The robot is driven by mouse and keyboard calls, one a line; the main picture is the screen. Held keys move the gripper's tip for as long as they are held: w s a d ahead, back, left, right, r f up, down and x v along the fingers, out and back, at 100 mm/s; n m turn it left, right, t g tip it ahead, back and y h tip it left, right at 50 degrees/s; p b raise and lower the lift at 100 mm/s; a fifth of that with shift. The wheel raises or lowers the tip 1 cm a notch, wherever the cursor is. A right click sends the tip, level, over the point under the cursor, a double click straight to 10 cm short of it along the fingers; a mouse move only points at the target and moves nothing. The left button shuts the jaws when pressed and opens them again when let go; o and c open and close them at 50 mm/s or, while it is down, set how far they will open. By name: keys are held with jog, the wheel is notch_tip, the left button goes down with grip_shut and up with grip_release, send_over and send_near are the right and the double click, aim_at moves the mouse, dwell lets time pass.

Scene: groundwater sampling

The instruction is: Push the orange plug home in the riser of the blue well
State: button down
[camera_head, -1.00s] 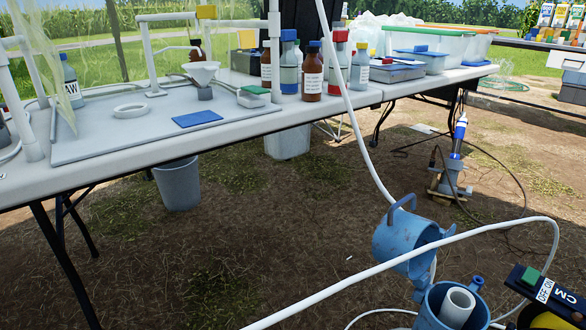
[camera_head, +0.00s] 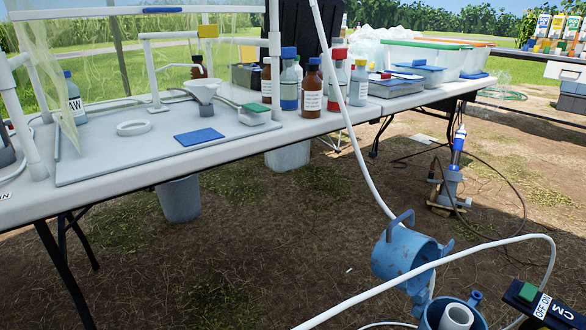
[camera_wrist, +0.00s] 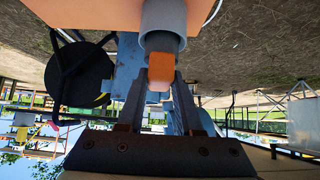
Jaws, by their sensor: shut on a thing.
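The blue well (camera_head: 425,318) stands at the bottom right of the head view, cut off by the frame edge. Its pale riser (camera_head: 458,318) shows inside the blue casing. The blue well cover (camera_head: 398,252) is swung open beside it. In the wrist view my gripper (camera_wrist: 160,82) is shut on the orange plug (camera_wrist: 158,84), which sits between the fingertips. A grey round collar (camera_wrist: 162,42) and a paler pipe-like piece lie directly beyond the plug, in line with it. I cannot tell how deep the plug sits. My gripper and the plug are out of the head view.
A white hose (camera_head: 420,268) runs across in front of the well cover. A dark box with a green button (camera_head: 528,292) is right of the well. The long table (camera_head: 110,182) with bottles and trays stands behind. Bare ground lies between.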

jog(key=shift+r+p, duration=1.8)
jog(key=shift+r, duration=0.55)
